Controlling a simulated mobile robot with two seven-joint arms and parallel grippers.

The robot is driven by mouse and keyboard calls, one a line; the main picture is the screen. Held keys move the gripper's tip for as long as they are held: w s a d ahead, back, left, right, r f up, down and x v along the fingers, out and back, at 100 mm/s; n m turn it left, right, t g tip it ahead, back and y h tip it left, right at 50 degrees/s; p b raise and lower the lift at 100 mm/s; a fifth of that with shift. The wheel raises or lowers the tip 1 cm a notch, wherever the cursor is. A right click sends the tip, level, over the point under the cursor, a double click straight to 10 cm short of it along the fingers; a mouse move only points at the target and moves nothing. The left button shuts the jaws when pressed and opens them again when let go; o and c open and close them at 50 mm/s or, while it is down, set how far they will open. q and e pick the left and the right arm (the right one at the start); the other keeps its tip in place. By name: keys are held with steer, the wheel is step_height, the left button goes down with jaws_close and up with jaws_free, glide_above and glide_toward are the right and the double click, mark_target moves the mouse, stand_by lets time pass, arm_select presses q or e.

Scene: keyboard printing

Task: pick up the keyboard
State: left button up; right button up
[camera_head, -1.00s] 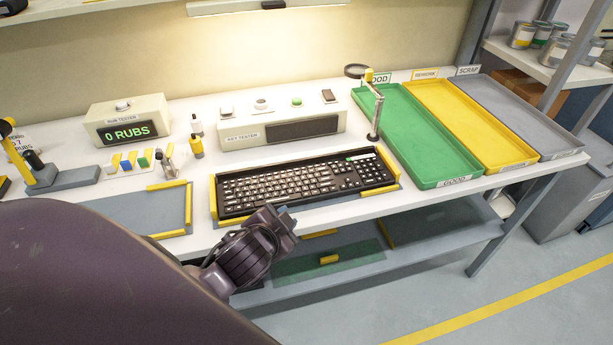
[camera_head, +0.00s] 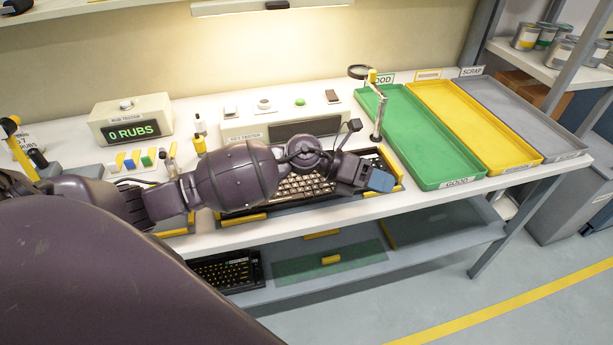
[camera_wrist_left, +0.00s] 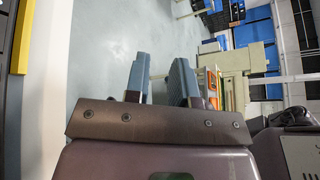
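The black keyboard (camera_head: 302,188) lies flat on the white bench in front of the key tester, in a fixture with yellow edge strips (camera_head: 397,172). My left arm reaches across above it and hides much of its left and middle part. My left gripper (camera_head: 376,180) is over the keyboard's right end. In the left wrist view its two blue-grey fingers (camera_wrist_left: 161,78) stand apart with nothing between them. That view looks out over the floor, so the gap to the keyboard cannot be told. My right gripper is not in view.
A second dark keyboard (camera_head: 228,270) sits on the lower shelf. A magnifier stand (camera_head: 377,120) rises just behind the gripper. The green tray (camera_head: 425,150), yellow tray (camera_head: 480,125) and grey tray (camera_head: 530,115) lie to the right. The rub tester (camera_head: 131,122) is at left.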

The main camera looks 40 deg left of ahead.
mark_target(308, 180)
arm_select(q)
steer(key=w+a+m+g+y, duration=0.1)
steer(key=a+y, duration=0.1)
steer(key=a, duration=0.1)
steer(key=w+a+f+m+g+y, duration=0.1)
steer(key=a+m+y, duration=0.1)
steer(key=a+y, duration=0.1)
steer(key=w+a+f+m+g+y, duration=0.1)
steer(key=a+g+y, duration=0.1)
steer(key=a, duration=0.3)
steer(key=shift+w+a+f+m+y, duration=0.15)
steer(key=shift+w+f+m+y, duration=0.15)
steer(key=shift+y, duration=0.2)
steer(key=w+a+r+g+y, duration=0.1)
steer(key=a+r+y, duration=0.15)
steer(key=a, duration=0.35)
steer(key=w+a+r+g+y, duration=0.1)
steer(key=a+y, duration=0.3)
steer(key=a, duration=0.2)
steer(key=shift+h, duration=0.25)
step_height(308, 180, down, 10)
steer(key=shift+w+a+f, duration=0.1)
steer(key=shift+f, duration=0.1)
jaws_close()
